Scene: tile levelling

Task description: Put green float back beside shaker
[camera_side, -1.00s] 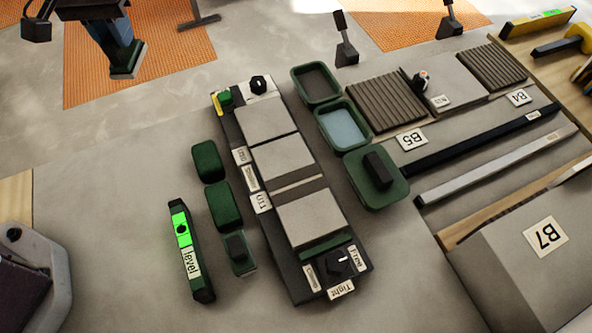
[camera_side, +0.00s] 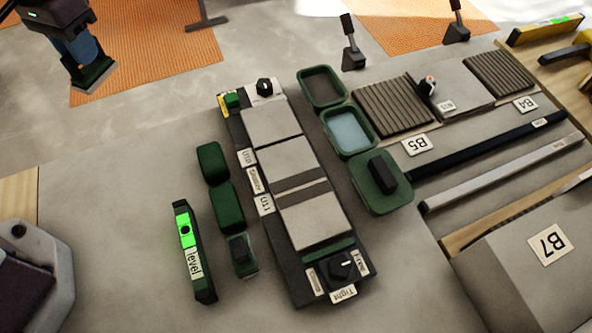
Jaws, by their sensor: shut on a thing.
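My gripper (camera_side: 85,62) is at the upper left, above the floor, shut on a small dark block with a green edge, which looks like the green float (camera_side: 95,78). The float is held well away from the shaker and touches nothing else that I can see. The shaker (camera_side: 318,268) is the long dark base in the middle, carrying pale tiles and a black knob at its near end. Its left side has small labels.
A green level (camera_side: 194,250) lies left of the blocks. Green trays (camera_side: 347,151) and a green block with a black handle (camera_side: 378,182) stand right of the shaker. Bars and a B7 box (camera_side: 510,280) fill the right. Bare surface lies at the left (camera_side: 120,210).

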